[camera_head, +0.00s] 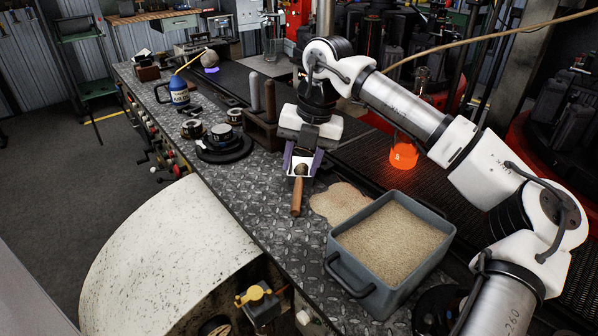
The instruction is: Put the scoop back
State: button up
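The scoop has a brown wooden handle (296,197) that points toward the camera and a pale squarish head (304,164) with a small dark round shape in front of it. It is on or just above the diamond-plate bench, and I cannot tell whether it touches. My gripper (302,168) points down over the scoop's head end. Its two purple fingers stand apart, one on each side of the scoop, and look wider than the handle. Contact between the fingers and the scoop cannot be made out.
A grey bin (437,220) of tan grains stands right of the scoop, with spilled grains (339,203) beside it. A stand with two upright rods (262,125), a black round fixture (224,147) and a blue can (179,91) are further back. An orange glowing piece (403,156) lies to the right.

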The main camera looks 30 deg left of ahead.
notch_tip(320, 180, up, 9)
jog(key=d, duration=0.1)
jog(key=shift+w+d, duration=0.35)
jog(key=shift+w, duration=0.05)
